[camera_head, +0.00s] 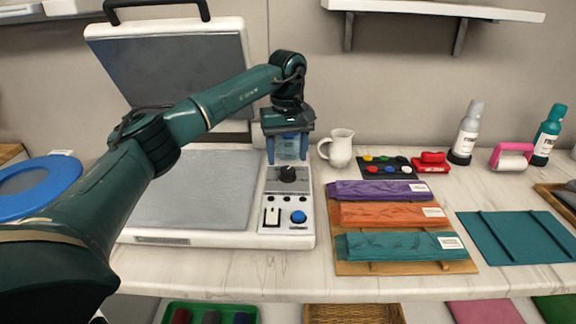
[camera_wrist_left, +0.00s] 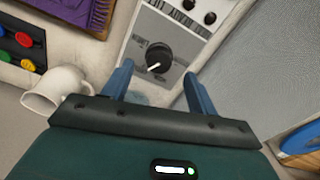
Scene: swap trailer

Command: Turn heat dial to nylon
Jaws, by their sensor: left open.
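The heat dial (camera_head: 288,174) is a black round knob on the white control panel (camera_head: 287,213) at the right side of the heat press. In the left wrist view the dial (camera_wrist_left: 159,57) shows a white pointer line directed to the lower left of the picture. Its printed labels are too small to read. My left gripper (camera_head: 289,158) points down just above and behind the dial. In the left wrist view its two blue fingers (camera_wrist_left: 157,88) are apart, with the dial beyond the tips and nothing held. My right gripper is not in view.
The press lid (camera_head: 170,65) stands raised behind the grey platen (camera_head: 190,190). A white pitcher (camera_head: 338,148) stands close to the right of the gripper. The panel also has a rocker switch (camera_head: 271,217) and a blue button (camera_head: 298,217). Folded cloths (camera_head: 385,215) lie to the right.

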